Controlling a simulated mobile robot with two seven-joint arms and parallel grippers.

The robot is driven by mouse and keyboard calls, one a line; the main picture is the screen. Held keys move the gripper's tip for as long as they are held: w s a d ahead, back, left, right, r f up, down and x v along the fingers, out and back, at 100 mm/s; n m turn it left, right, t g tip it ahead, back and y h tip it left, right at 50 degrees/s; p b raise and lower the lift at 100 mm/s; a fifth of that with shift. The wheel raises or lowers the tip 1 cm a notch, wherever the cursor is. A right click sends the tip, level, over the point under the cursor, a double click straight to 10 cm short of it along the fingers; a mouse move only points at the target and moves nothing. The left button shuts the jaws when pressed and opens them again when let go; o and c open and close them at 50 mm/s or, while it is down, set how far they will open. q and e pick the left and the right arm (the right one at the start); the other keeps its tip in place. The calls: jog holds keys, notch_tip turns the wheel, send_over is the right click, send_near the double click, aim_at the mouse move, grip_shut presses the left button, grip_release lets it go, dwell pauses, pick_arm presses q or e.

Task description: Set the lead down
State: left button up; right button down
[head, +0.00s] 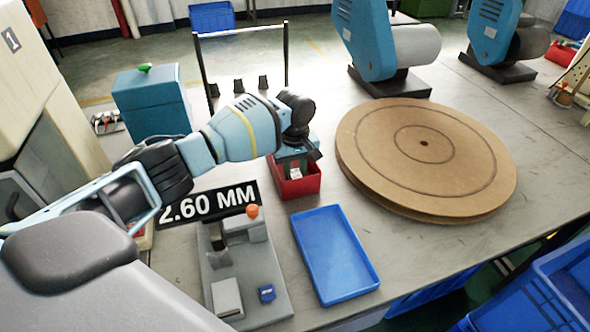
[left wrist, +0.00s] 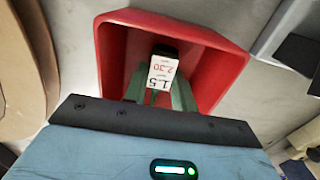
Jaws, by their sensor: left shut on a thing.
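My left gripper (head: 296,166) points down into a small red bin (head: 303,188) on the bench. In the left wrist view its two fingers (left wrist: 159,92) are shut on the lead (left wrist: 162,70), of which a white tag printed "1.5" and "2.30" and a black end show. The lead is inside the outline of the red bin (left wrist: 215,65). I cannot tell whether it touches the bin floor. The rest of the lead is hidden by the fingers and the gripper body. My right gripper is not in view.
A blue tray (head: 333,256) lies in front of the red bin. A grey fixture with an orange knob (head: 253,211) and a "2.60 MM" sign (head: 208,205) stand to the left. A large cardboard disc (head: 424,155) lies to the right. A black frame (head: 286,55) rises behind.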

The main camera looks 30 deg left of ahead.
pick_arm(q)
jog(key=shift+f, duration=0.15)
jog(key=o, duration=1)
notch_tip(320, 180, up, 12)
jog(key=shift+r+p, duration=0.15)
jog(key=shift+p, duration=0.65)
